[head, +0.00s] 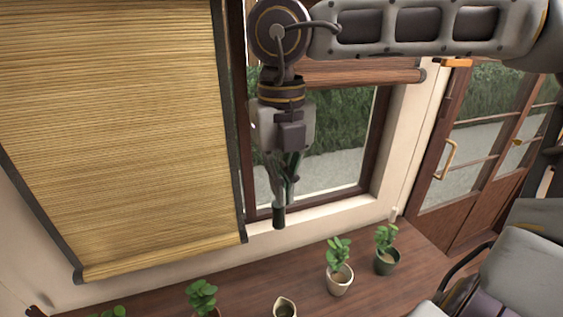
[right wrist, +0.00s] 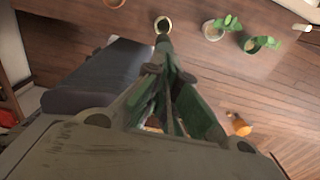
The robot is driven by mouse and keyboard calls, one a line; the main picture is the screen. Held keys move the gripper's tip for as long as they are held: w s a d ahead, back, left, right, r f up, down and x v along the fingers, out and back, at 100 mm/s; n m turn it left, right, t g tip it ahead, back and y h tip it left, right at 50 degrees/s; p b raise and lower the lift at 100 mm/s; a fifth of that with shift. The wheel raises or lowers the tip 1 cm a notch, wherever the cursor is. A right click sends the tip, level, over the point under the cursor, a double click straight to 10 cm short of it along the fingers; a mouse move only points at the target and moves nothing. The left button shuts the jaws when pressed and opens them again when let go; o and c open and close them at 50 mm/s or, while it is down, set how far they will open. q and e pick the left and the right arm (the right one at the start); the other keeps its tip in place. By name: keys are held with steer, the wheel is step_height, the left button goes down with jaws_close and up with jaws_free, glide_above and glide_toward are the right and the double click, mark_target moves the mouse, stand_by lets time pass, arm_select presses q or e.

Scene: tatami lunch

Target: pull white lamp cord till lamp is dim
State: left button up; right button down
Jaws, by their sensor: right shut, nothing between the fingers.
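No lamp shows in either view. A small whitish pull (head: 394,213) is on the wall right of the window, below what looks like a thin cord; I cannot tell whether it belongs to a lamp. My right gripper (head: 279,215) points down in front of the window, left of that pull and apart from it. Its fingers are shut with nothing between them. The right wrist view shows the same shut fingers (right wrist: 162,42) above the wooden surface. My left gripper is not in view.
A lowered bamboo blind (head: 115,130) hangs at left, and a rolled blind (head: 350,73) tops the window. Potted plants (head: 340,280) (head: 386,262) and a small pot (head: 284,307) stand on the wooden shelf below. Wooden glazed doors (head: 480,150) are at right.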

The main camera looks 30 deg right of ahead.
mark_target(282, 214)
step_height(282, 214, down, 6)
steer(key=shift+r+b, duration=0.25)
steer(key=shift+b, duration=1)
steer(key=shift+f+b, duration=0.5)
steer(key=shift+f, duration=0.1)
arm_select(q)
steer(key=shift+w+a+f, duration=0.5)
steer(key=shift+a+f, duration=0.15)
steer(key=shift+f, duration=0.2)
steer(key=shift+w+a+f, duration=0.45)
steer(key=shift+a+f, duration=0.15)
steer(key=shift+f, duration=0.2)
arm_select(e)
steer(key=shift+s, duration=0.1)
steer(key=shift+f, duration=0.1)
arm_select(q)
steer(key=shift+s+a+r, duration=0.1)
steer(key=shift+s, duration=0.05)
